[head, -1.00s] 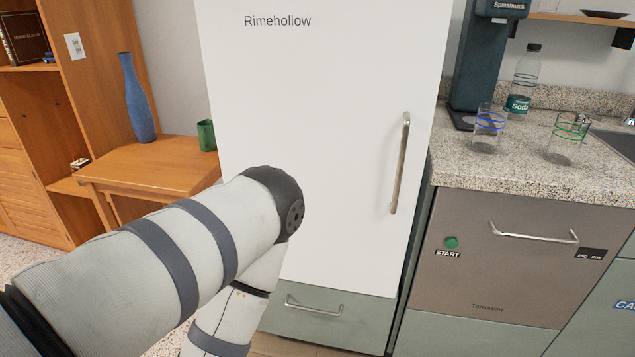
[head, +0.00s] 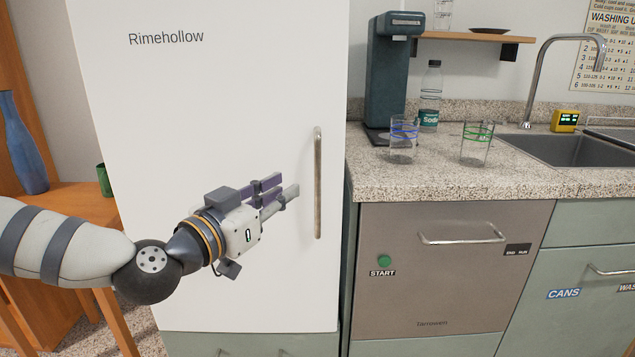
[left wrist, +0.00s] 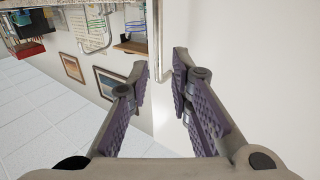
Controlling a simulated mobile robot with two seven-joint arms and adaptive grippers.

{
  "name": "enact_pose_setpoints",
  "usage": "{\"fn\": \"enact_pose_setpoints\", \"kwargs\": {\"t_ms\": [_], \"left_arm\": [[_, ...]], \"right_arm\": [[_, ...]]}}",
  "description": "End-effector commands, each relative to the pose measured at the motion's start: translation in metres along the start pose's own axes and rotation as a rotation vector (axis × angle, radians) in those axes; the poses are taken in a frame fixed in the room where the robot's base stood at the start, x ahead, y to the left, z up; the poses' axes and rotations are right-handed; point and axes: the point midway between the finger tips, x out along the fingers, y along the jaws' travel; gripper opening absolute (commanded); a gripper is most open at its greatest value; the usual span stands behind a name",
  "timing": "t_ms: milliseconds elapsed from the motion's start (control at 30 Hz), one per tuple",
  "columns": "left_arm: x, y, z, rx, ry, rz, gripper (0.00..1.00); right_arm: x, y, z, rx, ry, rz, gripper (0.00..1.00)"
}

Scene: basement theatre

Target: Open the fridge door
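The white fridge door (head: 220,110), marked Rimehollow, looks shut. Its vertical metal handle (head: 318,185) is near the right edge of the door. My left gripper (head: 286,187) is in front of the door, a little left of the handle, with its fingers pointing right toward it. In the left wrist view my left gripper (left wrist: 160,85) is open and empty, and the handle (left wrist: 155,45) shows beyond and between the fingertips, apart from them. The white door (left wrist: 235,60) fills the right of that view. My right gripper is not in view.
The counter (head: 440,178) to the right holds a dispenser (head: 392,75), a soda bottle (head: 430,95) and two glasses. A dishwasher (head: 440,285) is below. A wooden table (head: 85,205) with a blue vase (head: 22,145) stands left of the fridge.

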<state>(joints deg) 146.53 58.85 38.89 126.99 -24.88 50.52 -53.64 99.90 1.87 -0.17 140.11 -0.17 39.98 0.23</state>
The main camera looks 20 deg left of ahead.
Motion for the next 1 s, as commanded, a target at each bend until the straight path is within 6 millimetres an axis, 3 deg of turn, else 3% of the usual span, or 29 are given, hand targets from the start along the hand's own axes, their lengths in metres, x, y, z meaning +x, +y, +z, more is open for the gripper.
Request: {"fn": "enact_pose_setpoints", "kwargs": {"t_ms": [300, 433, 600, 800, 833, 900, 1000], "left_arm": [[0.077, 0.002, 0.007, -0.003, -0.010, 0.002, 0.20], [0.100, 0.002, 0.005, -0.003, -0.008, 0.003, 0.20], [0.112, 0.002, 0.004, -0.005, -0.008, 0.003, 0.20], [0.113, 0.002, 0.003, -0.005, -0.008, 0.003, 0.20], [0.113, 0.002, 0.003, -0.005, -0.008, 0.003, 0.17], [0.113, 0.002, 0.003, -0.005, -0.008, 0.003, 0.01], [0.113, 0.002, 0.004, -0.005, -0.008, 0.003, 0.00]], "right_arm": [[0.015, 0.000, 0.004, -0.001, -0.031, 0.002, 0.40], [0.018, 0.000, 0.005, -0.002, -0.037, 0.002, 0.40], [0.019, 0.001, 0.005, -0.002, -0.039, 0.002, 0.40], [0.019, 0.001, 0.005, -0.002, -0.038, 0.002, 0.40], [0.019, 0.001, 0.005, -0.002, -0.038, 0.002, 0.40], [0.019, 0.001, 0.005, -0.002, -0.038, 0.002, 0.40], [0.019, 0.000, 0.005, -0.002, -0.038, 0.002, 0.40]]}}
